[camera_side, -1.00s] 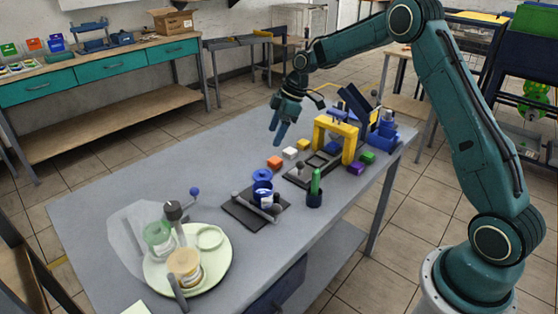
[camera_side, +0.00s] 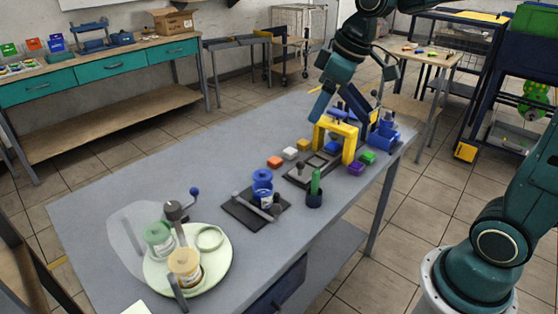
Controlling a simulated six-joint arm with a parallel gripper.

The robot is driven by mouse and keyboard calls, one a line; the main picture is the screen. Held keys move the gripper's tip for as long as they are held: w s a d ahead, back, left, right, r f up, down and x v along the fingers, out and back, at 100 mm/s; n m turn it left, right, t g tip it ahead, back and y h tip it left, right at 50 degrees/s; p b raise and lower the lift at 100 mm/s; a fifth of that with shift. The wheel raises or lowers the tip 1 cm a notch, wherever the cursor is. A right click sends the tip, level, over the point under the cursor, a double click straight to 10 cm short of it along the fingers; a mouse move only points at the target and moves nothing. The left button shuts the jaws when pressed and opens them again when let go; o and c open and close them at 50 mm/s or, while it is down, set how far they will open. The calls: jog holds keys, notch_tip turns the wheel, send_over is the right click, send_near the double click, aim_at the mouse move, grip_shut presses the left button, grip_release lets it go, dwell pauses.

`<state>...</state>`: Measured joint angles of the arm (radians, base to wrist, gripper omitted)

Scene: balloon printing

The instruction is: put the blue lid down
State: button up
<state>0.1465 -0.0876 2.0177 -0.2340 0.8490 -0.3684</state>
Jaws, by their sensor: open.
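The blue lid (camera_side: 262,176) appears to be at the top of a small jar (camera_side: 266,196) with a pale label; it is too small to tell how it is seated. The jar stands on a dark rectangular pad (camera_side: 240,212) in the middle of the grey table. My gripper (camera_side: 321,106) is open and well away from the lid, above the far part of the table and just behind the yellow arch.
A yellow arch (camera_side: 352,138) stands over a dark frame, with small coloured blocks around it. A pale round tray (camera_side: 213,271) with jars is at front left. The table's left far part is clear.

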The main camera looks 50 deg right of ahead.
jog(key=s+f+m+t+h, duration=0.1)
jog(key=s+m, duration=0.3)
jog(key=s, duration=1.5)
jog(key=shift+a+f+m, duration=0.25)
jog(key=shift+a+m, duration=0.15)
jog(key=shift+a, duration=0.05)
jog(key=shift+c, duration=0.5)
